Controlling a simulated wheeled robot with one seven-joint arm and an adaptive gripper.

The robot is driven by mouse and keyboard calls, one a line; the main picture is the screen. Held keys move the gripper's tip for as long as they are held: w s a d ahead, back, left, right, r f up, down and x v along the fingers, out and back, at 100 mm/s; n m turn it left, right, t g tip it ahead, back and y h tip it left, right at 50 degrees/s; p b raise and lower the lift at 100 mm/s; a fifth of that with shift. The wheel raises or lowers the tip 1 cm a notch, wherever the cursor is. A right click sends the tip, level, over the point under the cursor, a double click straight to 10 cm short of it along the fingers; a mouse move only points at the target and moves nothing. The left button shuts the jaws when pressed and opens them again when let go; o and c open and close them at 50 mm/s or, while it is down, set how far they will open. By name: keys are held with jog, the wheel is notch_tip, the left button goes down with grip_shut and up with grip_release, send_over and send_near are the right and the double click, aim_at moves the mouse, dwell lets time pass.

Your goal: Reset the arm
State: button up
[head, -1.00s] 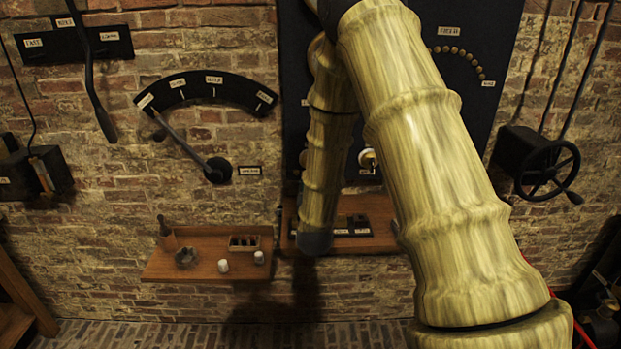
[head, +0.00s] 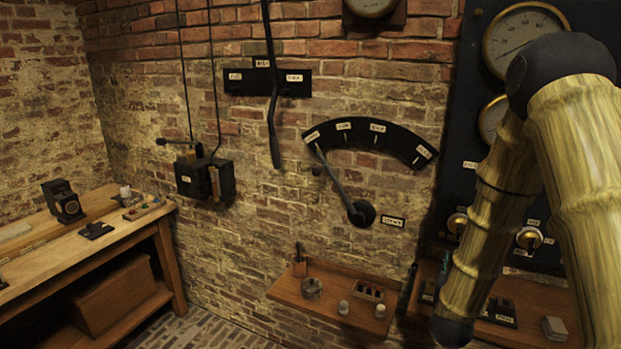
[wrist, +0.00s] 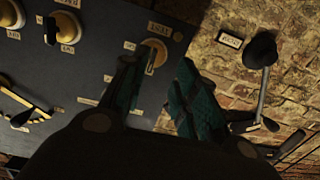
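My arm, with pale bamboo-like links, fills the right side of the head view. It bends at a dark elbow and reaches down in front of the wall shelf. My gripper (wrist: 160,82) shows in the wrist view with two dark fingers and teal pads. The fingers are apart and nothing shows held between them. Beyond the gap is a dark panel with a brass knob (wrist: 154,54). In the head view the gripper is mostly hidden or too dark to make out.
A dark gauge panel (head: 468,62) stands behind my arm. A wooden shelf (head: 335,308) holds small jars and a rack. A lever on a dial (head: 362,212) is on the brick wall. A workbench (head: 110,245) with small items stands left. Some brick floor is clear.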

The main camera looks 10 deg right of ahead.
jog(key=s+a+f+n+g+y, duration=0.15)
jog(key=s+a+f, duration=0.3)
jog(key=f, duration=0.45)
jog(key=s+a+f+n+g+y, duration=0.1)
jog(key=s+a+f+g+y, duration=0.25)
jog(key=s+f, duration=0.4)
jog(key=s+a+f+n+g+y, duration=0.1)
jog(key=s+a+f+g, duration=0.2)
jog(key=f, duration=0.7)
jog(key=s+a+f+g+y, duration=0.1)
jog(key=s+a+f+g, duration=0.1)
jog(key=s, duration=0.7)
jog(key=s+a+f+n+g+y, duration=0.1)
jog(key=s+a+f+g, duration=0.1)
jog(key=s+a+f, duration=0.3)
jog(key=s+a+f+n+g, duration=0.1)
jog(key=s+a+f+g, duration=0.2)
jog(key=s, duration=1)
jog(key=shift+a+f+y, duration=0.2)
jog(key=shift+f+y, duration=0.2)
jog(key=shift+f, duration=0.55)
